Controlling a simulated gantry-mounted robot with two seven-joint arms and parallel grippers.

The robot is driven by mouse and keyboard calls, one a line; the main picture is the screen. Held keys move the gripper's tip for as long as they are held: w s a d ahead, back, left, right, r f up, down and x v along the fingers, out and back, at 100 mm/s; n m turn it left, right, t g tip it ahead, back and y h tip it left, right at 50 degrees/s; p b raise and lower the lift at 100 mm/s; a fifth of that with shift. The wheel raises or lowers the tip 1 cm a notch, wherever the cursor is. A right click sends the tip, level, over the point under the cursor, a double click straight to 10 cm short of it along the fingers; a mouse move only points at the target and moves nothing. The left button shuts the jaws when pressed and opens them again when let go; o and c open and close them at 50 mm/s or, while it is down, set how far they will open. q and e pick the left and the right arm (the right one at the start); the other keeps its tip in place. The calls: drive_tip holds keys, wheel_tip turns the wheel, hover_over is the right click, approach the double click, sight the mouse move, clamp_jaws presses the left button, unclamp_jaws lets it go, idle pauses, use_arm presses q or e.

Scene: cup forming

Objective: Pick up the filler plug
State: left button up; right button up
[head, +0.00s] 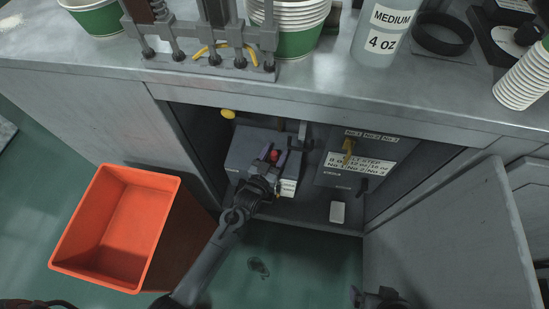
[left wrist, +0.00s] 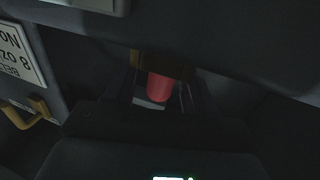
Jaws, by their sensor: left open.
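A red plug (head: 273,155), which I take to be the filler plug, is on a grey unit (head: 250,148) inside the open cabinet under the counter. My left gripper (head: 268,168) reaches into the cabinet right at the plug. In the left wrist view, the red plug (left wrist: 159,87) shows between the open fingers of my left gripper (left wrist: 160,75). That view is dark, and I cannot tell whether a finger touches the plug. Part of my right gripper (head: 377,296) shows dark at the bottom edge of the head view.
A second grey box (head: 345,180) with labels and a yellow handle (head: 348,152) stands to the right in the cabinet. An orange bin (head: 65,235) is on the floor at left. The cabinet door (head: 460,230) hangs open at right. Paper cups (head: 290,15) stand on the counter above.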

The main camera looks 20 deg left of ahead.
use_arm(q)
drive_tip(key=shift+s, duration=0.15)
drive_tip(key=shift+c, duration=0.8)
drive_tip(key=c, duration=0.9)
clamp_jaws()
drive_tip(key=shift+r, duration=0.1)
